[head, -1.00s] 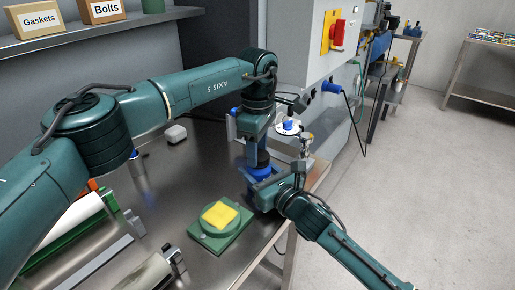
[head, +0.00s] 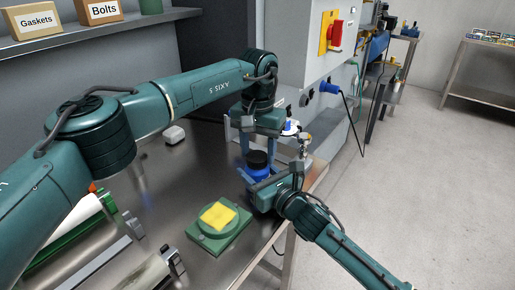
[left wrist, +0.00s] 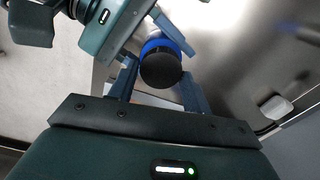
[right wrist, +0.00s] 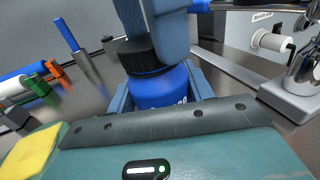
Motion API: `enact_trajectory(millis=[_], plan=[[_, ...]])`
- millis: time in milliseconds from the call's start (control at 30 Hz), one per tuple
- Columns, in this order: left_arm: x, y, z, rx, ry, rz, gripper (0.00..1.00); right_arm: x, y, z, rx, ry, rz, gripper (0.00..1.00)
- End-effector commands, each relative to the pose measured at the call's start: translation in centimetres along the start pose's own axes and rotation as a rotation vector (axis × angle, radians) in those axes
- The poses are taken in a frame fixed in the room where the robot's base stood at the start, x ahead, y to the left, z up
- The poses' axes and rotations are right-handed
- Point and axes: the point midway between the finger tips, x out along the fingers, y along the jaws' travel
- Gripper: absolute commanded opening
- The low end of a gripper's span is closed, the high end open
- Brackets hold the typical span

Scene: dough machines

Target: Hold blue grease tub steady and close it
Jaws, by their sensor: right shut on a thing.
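The blue grease tub (head: 258,173) stands upright near the table's right edge, with its black lid (head: 257,158) on top. My right gripper (head: 260,182) is shut on the tub's blue body; the right wrist view shows the body (right wrist: 160,90) between its fingers. My left gripper (head: 257,148) points down over the lid. Its fingers are apart on either side of the black lid (left wrist: 161,68) in the left wrist view. I cannot tell whether they touch it. A left finger partly covers the lid in the right wrist view.
A green scale-like block with a yellow pad (head: 218,215) sits left of the tub. Rollers (head: 75,225) stand at the table's left. A small white box (head: 175,134) lies farther back. A grey cabinet with a red switch (head: 336,36) rises behind the right side.

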Motion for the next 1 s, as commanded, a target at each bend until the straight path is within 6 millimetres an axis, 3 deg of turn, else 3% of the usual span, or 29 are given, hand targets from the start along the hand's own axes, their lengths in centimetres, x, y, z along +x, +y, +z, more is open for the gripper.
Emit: enact_trajectory(millis=[233, 567, 1000], plan=[[0.0, 0.0, 0.0, -0.002, 0.000, -0.001, 0.69, 0.0, 0.0, -0.1, 0.000, 0.003, -0.001, 0.00], [-0.6, -0.1, 0.0, -0.003, 0.002, -0.001, 0.69, 0.0, 0.0, -0.1, 0.000, 0.002, -0.001, 0.00], [-9.1, 0.0, -0.1, -0.004, 0.003, -0.001, 0.69, 0.0, 0.0, -0.1, 0.000, 0.002, -0.001, 0.00]])
